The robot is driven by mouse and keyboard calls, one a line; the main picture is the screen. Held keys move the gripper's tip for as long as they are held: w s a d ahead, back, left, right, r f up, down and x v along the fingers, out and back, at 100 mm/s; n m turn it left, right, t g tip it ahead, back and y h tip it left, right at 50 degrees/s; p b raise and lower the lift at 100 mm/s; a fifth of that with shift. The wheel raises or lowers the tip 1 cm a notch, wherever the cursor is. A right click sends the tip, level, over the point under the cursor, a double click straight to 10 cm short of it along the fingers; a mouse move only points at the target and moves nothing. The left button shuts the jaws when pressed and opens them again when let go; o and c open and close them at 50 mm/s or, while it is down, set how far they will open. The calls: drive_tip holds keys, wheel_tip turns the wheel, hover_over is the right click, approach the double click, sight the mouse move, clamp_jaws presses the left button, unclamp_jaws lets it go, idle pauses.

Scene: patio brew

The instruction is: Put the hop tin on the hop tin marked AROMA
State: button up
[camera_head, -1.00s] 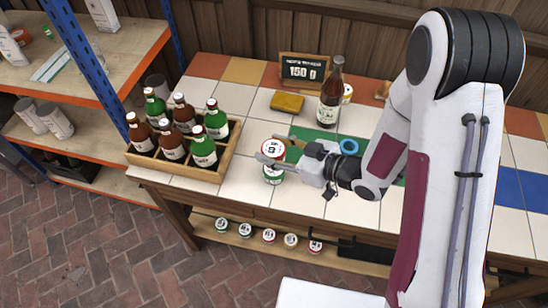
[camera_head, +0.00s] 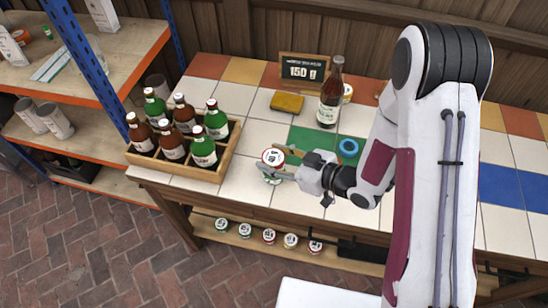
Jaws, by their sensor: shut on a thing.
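My gripper (camera_head: 284,166) is shut on a hop tin (camera_head: 272,157) with a red-rimmed white lid, above the tiled table near its front edge. One finger is behind the tin and one in front. A green-and-white patch (camera_head: 269,179) shows just below the held tin; it looks like another tin under it. The fingers hide part of the join, so I cannot tell whether the two touch. No AROMA marking is readable at this size.
A wooden crate (camera_head: 228,160) of several bottles stands left of the gripper. Behind are a brown bottle (camera_head: 330,95), a yellow sponge-like block (camera_head: 287,102), a small sign (camera_head: 303,70) and a blue ring (camera_head: 348,147). Several tins (camera_head: 269,235) line the shelf below.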

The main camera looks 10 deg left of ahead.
drive_tip(key=shift+f, duration=0.35)
drive_tip(key=o, duration=1.1)
drive_tip(key=shift+r, duration=0.2)
drive_tip(key=shift+v, duration=5.95)
drive_tip(key=shift+s+f, duration=0.1)
drive_tip(key=shift+d, duration=0.1)
